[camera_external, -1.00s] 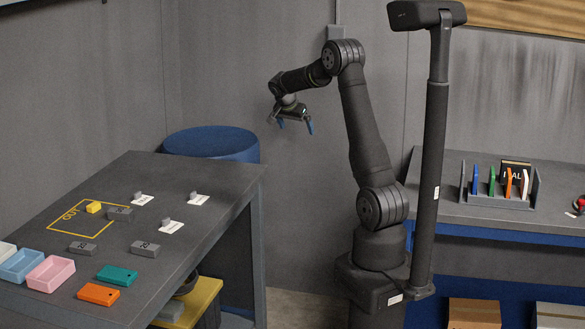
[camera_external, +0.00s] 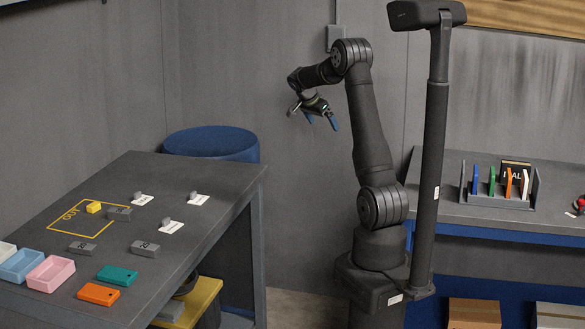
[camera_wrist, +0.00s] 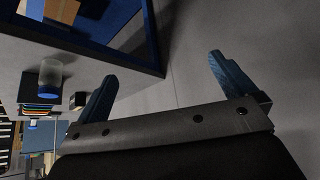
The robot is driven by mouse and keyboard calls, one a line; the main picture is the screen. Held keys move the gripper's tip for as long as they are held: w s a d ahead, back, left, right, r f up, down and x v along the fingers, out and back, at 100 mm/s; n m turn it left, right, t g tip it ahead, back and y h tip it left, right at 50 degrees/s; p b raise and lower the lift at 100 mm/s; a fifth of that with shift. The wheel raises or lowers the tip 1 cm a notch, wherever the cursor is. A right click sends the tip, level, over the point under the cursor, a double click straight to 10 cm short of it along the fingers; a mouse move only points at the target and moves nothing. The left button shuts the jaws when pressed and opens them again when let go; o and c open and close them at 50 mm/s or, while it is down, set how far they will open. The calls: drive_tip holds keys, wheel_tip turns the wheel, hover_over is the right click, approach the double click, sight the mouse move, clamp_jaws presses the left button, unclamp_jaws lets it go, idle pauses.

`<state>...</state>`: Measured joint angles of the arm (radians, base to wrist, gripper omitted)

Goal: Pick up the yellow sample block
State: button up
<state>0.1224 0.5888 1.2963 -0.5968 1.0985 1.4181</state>
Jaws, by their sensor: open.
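The yellow sample block (camera_external: 94,207) sits on the grey table at the left, inside the yellow outlined square marked "OUT" (camera_external: 70,231). A grey block (camera_external: 119,213) lies close to its right. My gripper (camera_external: 321,123) is open and empty in mid-air, well to the right of the table and higher than the block. In the wrist view my gripper (camera_wrist: 160,88) shows two blue fingers spread apart with nothing between them. The yellow block is not in the wrist view.
A blue drum (camera_external: 211,143) stands behind the table. A rack (camera_external: 500,190) stands on the right bench.

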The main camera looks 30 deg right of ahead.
drive_tip(key=shift+c, duration=0.2)
idle(0.3)
drive_tip(key=c, duration=0.7)
drive_tip(key=w+a+n+t+y, duration=0.1)
drive_tip(key=w+a+n, duration=0.25)
drive_tip(key=a, duration=0.65)
drive_tip(key=w+a+n+t+y, duration=0.15)
drive_tip(key=w+a, duration=0.25)
drive_tip(key=a, duration=0.7)
drive_tip(key=r+n+y, duration=0.2)
drive_tip(key=n+y, duration=0.5)
drive_tip(key=n, duration=1)
hover_over(94, 205)
drive_tip(key=s+d, duration=0.5)
drive_tip(key=s, duration=0.3)
drive_tip(key=shift+t, duration=0.35)
drive_tip(key=x, duration=1.7)
drive_tip(key=shift+w, duration=0.25)
